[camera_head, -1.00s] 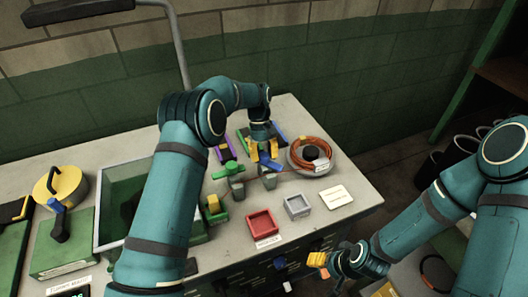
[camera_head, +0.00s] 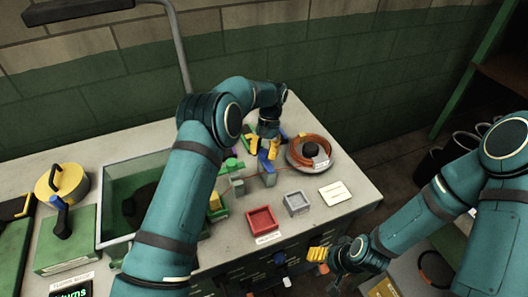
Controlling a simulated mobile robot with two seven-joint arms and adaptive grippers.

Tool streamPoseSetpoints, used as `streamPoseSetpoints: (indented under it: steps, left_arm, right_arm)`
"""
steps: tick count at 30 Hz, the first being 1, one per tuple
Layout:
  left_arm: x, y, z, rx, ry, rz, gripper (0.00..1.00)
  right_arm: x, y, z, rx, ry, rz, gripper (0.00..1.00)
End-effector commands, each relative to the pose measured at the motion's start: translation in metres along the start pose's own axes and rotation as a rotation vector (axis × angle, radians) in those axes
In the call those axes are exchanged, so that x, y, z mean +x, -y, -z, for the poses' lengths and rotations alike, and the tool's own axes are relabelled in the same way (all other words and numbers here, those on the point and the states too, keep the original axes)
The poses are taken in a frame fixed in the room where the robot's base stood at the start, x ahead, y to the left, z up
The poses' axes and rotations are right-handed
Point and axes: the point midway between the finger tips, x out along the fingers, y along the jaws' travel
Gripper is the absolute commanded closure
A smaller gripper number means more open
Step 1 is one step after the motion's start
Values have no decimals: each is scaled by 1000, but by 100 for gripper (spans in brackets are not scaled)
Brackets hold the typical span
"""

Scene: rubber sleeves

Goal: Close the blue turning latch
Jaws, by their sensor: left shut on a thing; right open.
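A small blue piece, which looks like the blue latch (camera_head: 268,160), sits at the top of a small grey post (camera_head: 269,178) on the bench. My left gripper (camera_head: 263,146) points down with yellow fingertips and is shut on this blue piece; the fingers hide part of it. A green clamp-like part (camera_head: 232,163) stands just left of it, partly hidden by my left arm. My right gripper (camera_head: 320,258), also with yellow fingertips, is open and empty in front of the bench.
An orange cable coil (camera_head: 310,143) lies right of the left gripper. A red tray (camera_head: 262,220), a grey tray (camera_head: 298,208) and a white card (camera_head: 334,192) lie in front. The right bench corner is clear.

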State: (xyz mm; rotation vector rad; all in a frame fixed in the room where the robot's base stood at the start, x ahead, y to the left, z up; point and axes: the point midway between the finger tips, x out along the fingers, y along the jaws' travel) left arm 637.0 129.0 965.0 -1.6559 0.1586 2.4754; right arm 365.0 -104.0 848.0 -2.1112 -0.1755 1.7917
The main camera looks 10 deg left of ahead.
Motion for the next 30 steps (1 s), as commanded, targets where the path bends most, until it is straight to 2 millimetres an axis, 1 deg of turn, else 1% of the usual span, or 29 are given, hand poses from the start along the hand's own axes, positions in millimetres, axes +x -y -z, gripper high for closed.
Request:
streamPoseSetpoints:
  steps: [1, 15, 16, 18, 27, 30]
  left_arm:
    - [4, -1, -1, 8, 9, 1, 99]
    - [4, -1, -1, 18, 10, 5, 99]
    - [4, -1, -1, 18, 10, 5, 51]
    - [4, -1, -1, 17, 9, 5, 30]
    - [1, 0, 0, 16, 3, 6, 30]
    - [-5, 0, 0, 15, 1, 6, 30]
  right_arm:
    - [0, 0, 0, 0, 0, 0, 30]
    - [0, 0, 0, 0, 0, 0, 30]
    - [0, 0, 0, 0, 0, 0, 30]
    - [0, 0, 0, 0, 0, 0, 30]
    - [0, 0, 0, 0, 0, 0, 30]
    - [0, 0, 0, 0, 0, 0, 30]
